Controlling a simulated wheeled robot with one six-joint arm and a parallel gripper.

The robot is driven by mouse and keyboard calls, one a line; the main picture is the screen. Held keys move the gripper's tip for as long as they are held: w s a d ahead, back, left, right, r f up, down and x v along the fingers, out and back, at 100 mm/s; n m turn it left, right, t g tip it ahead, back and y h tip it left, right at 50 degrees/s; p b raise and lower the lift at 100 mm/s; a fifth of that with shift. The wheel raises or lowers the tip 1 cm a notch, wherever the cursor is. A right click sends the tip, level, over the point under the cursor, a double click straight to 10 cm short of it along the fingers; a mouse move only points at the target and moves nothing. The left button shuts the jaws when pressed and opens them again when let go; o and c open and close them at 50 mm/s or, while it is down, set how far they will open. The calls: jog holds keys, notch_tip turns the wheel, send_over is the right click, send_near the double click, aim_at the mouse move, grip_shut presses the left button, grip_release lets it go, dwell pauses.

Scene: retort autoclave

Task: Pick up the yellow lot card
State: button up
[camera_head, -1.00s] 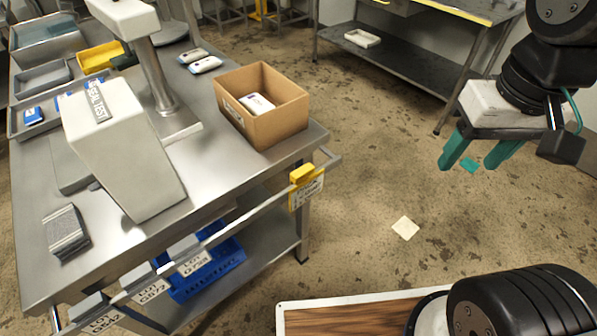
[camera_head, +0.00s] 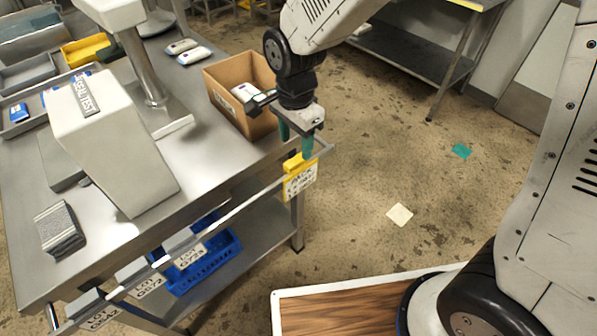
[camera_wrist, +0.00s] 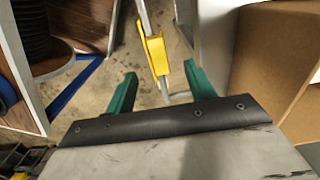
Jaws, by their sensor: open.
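The yellow lot card (camera_head: 299,177) hangs from the rail at the near right corner of the steel table. It has a yellow clip on top and a white printed face below. In the wrist view its yellow clip (camera_wrist: 155,53) sits on the rail, between and beyond the fingertips. My gripper (camera_head: 295,148) is above the card, with its green fingers pointing down. In the wrist view my gripper (camera_wrist: 160,75) is open, one finger to each side of the clip, with nothing held. I cannot tell whether a finger touches the clip.
A cardboard box (camera_head: 228,105) with a white pack inside stands on the table beside my gripper. Grey-clipped lot cards (camera_head: 187,257) hang further left along the rail (camera_head: 235,208). A white sealing machine (camera_head: 115,145) stands on the steel table. The floor at right is mostly clear.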

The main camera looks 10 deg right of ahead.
aim_at(297, 161)
jog(key=f, duration=0.6)
jog(key=shift+s+d+f, duration=0.1)
jog(key=shift+s+f, duration=0.15)
jog(key=shift+f, duration=0.15)
jog(key=c, duration=1.1)
